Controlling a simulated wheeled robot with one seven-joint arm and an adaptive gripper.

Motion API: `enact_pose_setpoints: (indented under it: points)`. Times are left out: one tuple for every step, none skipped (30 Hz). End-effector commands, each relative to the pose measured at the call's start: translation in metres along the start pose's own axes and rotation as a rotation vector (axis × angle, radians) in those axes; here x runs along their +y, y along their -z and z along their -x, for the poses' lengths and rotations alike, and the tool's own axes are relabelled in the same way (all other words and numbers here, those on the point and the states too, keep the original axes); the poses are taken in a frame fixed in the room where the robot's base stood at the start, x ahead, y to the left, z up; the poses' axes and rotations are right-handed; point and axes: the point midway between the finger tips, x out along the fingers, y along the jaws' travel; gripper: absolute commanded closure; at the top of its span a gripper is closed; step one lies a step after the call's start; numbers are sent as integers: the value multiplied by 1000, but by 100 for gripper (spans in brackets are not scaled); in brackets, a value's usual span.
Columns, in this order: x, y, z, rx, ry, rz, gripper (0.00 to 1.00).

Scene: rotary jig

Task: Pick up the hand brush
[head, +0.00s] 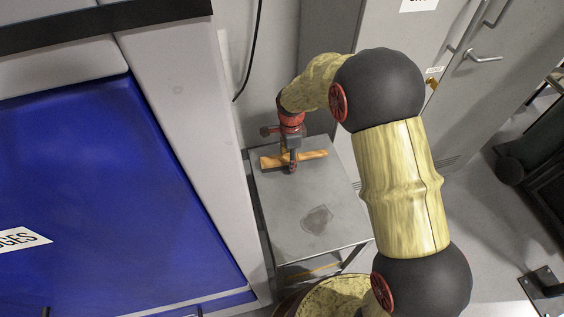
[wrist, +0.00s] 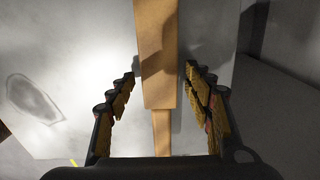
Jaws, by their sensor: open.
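The hand brush (head: 313,156) is a long light-brown wooden piece lying on a small grey metal table, near its far end in the head view. In the wrist view the brush (wrist: 157,60) runs up the middle, with a wide part at the top and a narrower part near the gripper. My gripper (head: 289,163) is over the brush in the head view and covers part of its middle. In the wrist view my gripper (wrist: 160,88) is open, with one finger on each side of the brush and gaps between. I cannot tell how far the fingertips are above the tabletop.
The grey table (head: 333,190) has a dark stain (head: 317,220) on its nearer half, otherwise clear. A large machine with a blue panel (head: 90,190) stands close on the left. Grey cabinets (head: 470,80) stand behind and right. A black cable (head: 251,60) hangs at the wall.

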Motion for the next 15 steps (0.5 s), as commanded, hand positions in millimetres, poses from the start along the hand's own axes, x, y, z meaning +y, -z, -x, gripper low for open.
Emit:
enact_pose_setpoints:
  points:
    - [0, 0, 1, 0, 1, 0, 48]
    - [0, 0, 1, 0, 1, 0, 48]
    - [0, 0, 1, 0, 1, 0, 49]
    - [0, 0, 1, 0, 1, 0, 51]
    - [0, 0, 1, 0, 1, 0, 52]
    - [0, 0, 1, 0, 1, 0, 55]
    - [0, 0, 1, 0, 1, 0, 56]
    - [0, 0, 1, 0, 1, 0, 58]
    - [0, 0, 1, 0, 1, 0, 60]
    - [0, 0, 1, 0, 1, 0, 62]
    - [0, 0, 1, 0, 0, 0, 64]
    - [0, 0, 1, 0, 0, 0, 66]
    - [0, 0, 1, 0, 0, 0, 68]
    - [0, 0, 1, 0, 0, 0, 70]
    - [0, 0, 1, 0, 1, 0, 72]
